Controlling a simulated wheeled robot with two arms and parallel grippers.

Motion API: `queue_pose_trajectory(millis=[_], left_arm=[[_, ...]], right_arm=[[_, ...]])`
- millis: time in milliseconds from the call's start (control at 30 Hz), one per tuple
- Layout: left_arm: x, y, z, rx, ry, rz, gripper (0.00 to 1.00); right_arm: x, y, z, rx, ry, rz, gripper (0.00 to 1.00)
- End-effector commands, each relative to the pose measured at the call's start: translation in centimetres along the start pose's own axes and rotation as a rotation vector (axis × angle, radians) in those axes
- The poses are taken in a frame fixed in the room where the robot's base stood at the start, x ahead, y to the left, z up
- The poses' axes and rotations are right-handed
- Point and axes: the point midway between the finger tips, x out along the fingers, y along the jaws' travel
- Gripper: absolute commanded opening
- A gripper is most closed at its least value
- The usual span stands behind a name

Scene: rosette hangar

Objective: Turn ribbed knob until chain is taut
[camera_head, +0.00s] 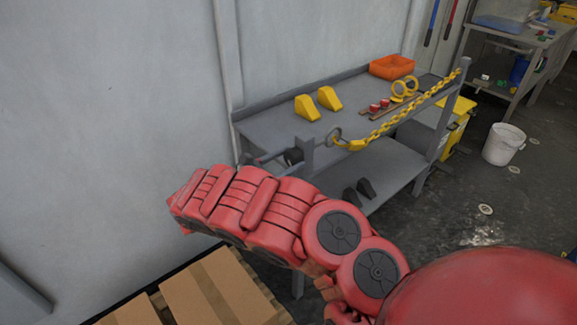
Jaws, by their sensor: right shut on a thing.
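The yellow chain (414,105) runs from a ring and hook near the post at the bench's near left corner up to a taller post at the right. It hangs with a slight sag, lowest near its left end. The dark ribbed knob (293,156) sits beside the near left post. My right arm comes in from the lower right and bends left in front of the bench. My right gripper (284,158) is small and partly hidden behind the arm; its grey fingers reach the knob from the left and are shut on it. My left gripper is out of view.
On the grey bench (270,125) stand two yellow wedges (318,103), an orange bin (391,67), yellow rings (404,87) and red parts. Dark blocks lie on the lower shelf. Cardboard boxes (215,291) lie at lower left. A white bucket (503,144) stands on open floor at right.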

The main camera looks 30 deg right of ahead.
Motion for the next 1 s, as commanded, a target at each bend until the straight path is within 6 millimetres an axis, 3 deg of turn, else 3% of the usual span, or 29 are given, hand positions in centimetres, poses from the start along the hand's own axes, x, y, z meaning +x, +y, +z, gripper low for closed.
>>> queue_pose_trajectory(millis=[133, 467, 1000], left_arm=[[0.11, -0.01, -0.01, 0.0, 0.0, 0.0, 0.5], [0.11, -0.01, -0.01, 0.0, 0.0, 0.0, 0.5], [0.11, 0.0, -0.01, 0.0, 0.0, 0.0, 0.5]], right_arm=[[-0.09, 0.05, 0.01, 0.133, 0.003, 0.001, 0.0], [-0.1, 0.06, -0.01, 0.179, 0.003, 0.002, 0.0], [-0.11, 0.06, -0.02, 1.172, 0.004, 0.0, 0.0]])
